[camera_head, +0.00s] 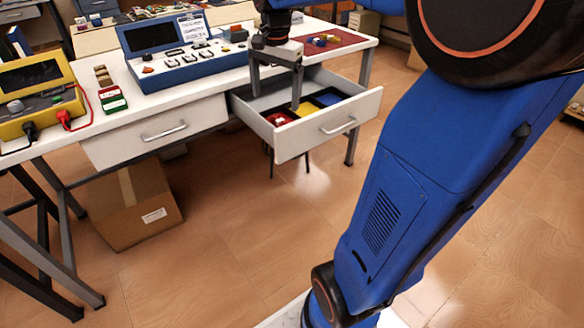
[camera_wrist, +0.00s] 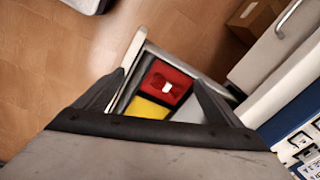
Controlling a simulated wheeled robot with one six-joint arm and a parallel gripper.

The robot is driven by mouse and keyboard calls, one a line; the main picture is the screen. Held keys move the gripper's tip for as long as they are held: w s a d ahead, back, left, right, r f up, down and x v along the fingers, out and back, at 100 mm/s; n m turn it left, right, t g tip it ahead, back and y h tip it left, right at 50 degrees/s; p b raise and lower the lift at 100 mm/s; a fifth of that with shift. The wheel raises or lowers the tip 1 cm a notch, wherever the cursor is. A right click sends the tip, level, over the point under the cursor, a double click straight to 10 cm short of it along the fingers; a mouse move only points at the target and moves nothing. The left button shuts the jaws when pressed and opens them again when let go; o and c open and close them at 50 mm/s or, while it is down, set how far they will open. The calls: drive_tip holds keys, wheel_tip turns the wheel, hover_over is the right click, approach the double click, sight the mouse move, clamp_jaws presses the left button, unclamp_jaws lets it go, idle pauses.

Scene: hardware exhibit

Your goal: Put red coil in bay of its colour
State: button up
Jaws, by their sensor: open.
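The open drawer (camera_head: 262,125) has red, yellow and blue bays. The red bay (camera_head: 271,117) is at its left, the yellow bay (camera_head: 312,110) in the middle, the blue bay (camera_head: 327,98) at the right. The red coil (camera_wrist: 160,85), dark red with a white patch, appears to lie in the red bay; it also shows small in the head view (camera_head: 281,120). My gripper (camera_head: 277,98) is open and empty, pointing down over the drawer. In the wrist view its fingers (camera_wrist: 158,78) stand apart on either side of the red bay, above the coil.
A red mat (camera_head: 345,37) with yellow and blue pieces lies on the bench at right. A blue console (camera_head: 190,60) and a yellow meter (camera_head: 40,95) stand on the bench. A closed drawer (camera_head: 150,135) is at left, above a cardboard box (camera_head: 130,210).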

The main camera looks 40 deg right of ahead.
drive_tip(key=s+a+f+n+t, duration=0.1)
drive_tip(key=s+a+f+n, duration=0.1)
drive_tip(key=s, duration=0.5)
drive_tip(key=s+a+f+n+t, duration=0.1)
drive_tip(key=s+a+f+n, duration=0.2)
drive_tip(key=s+n, duration=0.3)
drive_tip(key=s+a+f+n+t, duration=0.1)
drive_tip(key=s+a+f+n, duration=0.2)
drive_tip(key=s, duration=0.6)
drive_tip(key=shift+s+a+f+n+t, duration=0.2)
drive_tip(key=shift+a+f+n+t, duration=0.1)
drive_tip(key=shift+a+n, duration=0.65)
